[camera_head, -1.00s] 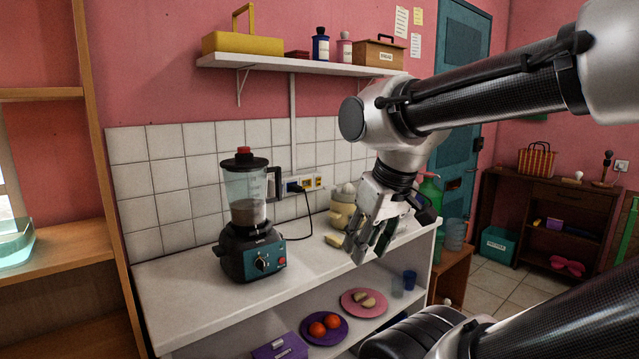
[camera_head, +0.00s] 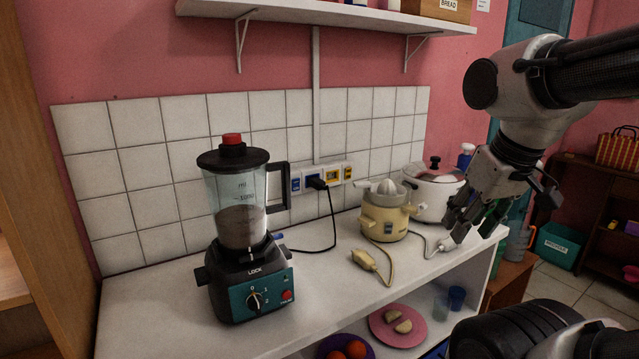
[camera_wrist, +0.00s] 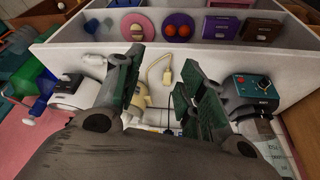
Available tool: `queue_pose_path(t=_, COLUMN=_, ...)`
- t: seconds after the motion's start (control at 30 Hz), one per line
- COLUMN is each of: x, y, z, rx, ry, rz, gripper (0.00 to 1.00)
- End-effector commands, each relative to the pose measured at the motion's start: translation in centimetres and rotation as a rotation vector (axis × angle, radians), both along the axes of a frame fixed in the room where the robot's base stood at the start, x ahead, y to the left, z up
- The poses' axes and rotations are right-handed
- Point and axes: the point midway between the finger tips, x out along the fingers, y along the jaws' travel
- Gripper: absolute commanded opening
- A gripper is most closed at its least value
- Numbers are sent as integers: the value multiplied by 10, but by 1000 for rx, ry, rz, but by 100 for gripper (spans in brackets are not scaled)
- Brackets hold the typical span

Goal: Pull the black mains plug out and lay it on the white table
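The black mains plug (camera_head: 317,184) sits in the socket strip (camera_head: 297,184) on the tiled wall. Its black cord (camera_head: 334,225) hangs down to the white table (camera_head: 165,302) and runs left behind the blender (camera_head: 243,235). My gripper (camera_head: 459,228) is to the right of the plug, above the right end of the table, pointing down and apart from the plug. In the wrist view my gripper (camera_wrist: 160,78) has its fingers spread with nothing held between them. I cannot make out the black plug clearly in the wrist view.
A cream juicer (camera_head: 384,212) and a white pot (camera_head: 432,192) stand on the table between plug and gripper. A cream plug (camera_head: 363,259) and a white plug (camera_head: 447,244) lie loose on it. A wall shelf (camera_head: 340,17) hangs above.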

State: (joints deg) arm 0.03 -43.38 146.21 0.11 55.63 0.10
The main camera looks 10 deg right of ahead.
Motion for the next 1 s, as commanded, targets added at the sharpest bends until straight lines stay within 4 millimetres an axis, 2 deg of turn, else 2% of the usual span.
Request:
queue_pose_path(t=0.07, x=6, y=0, z=-1, rx=-2, ry=-8, rz=2, gripper=57)
queue_pose_path(t=0.17, x=33, y=1, z=-2, rx=-8, ry=-53, rz=11, gripper=57)
queue_pose_path(t=0.27, x=83, y=3, z=-7, rx=-16, ry=-141, rz=29, gripper=57)
queue_pose_path(t=0.47, x=217, y=23, z=-26, rx=-23, ry=-419, rz=100, gripper=57)
queue_pose_path(t=0.5, x=243, y=31, z=-31, rx=-19, ry=-484, rz=120, gripper=57)
queue_pose_path(t=0.6, x=299, y=52, z=-46, rx=4, ry=-645, rz=166, gripper=57)
queue_pose_path(t=0.7, x=339, y=76, z=-63, rx=41, ry=-805, rz=210, gripper=57)
queue_pose_path(t=0.8, x=360, y=96, z=-76, rx=84, ry=-938, rz=241, gripper=57)
queue_pose_path(t=1.0, x=372, y=120, z=-93, rx=152, ry=-1109, rz=270, gripper=57)
